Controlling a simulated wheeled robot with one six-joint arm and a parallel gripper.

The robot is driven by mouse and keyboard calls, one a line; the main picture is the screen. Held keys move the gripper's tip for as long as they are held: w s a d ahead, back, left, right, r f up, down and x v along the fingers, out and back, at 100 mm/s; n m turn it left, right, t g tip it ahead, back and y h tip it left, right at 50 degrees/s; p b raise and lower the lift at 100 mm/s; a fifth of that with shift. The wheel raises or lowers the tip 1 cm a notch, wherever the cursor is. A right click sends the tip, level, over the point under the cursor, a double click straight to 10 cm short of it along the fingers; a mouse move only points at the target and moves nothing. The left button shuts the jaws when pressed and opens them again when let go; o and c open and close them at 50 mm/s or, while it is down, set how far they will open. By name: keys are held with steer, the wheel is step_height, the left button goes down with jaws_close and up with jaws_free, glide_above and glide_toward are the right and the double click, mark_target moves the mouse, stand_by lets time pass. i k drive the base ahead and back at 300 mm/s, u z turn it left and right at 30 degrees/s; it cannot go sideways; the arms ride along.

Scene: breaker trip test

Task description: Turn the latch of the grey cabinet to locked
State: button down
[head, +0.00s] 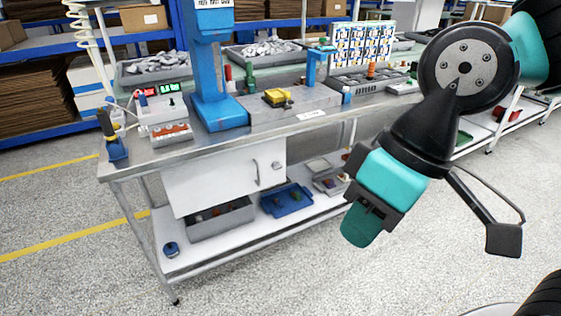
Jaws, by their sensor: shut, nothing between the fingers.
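A light grey cabinet (215,180) hangs under the steel workbench, its front facing me. A curved handle (256,171) sits on the right part of its front. A small round knob, which looks like the latch (277,166), is just right of the handle; it is too small to read its turn. My gripper (358,228) points downward in front of the bench, right of the cabinet and apart from it. It is shut and empty.
The bench top (180,152) carries a blue press (213,70), a display unit (160,103) and a yellow part (277,97). The lower shelf (200,252) holds a grey bin (222,220) and a blue tray (287,200). The floor in front is clear.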

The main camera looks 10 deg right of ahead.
mark_target(276, 166)
steer(key=u, duration=0.25)
steer(key=i, duration=0.95)
steer(key=z, duration=0.35)
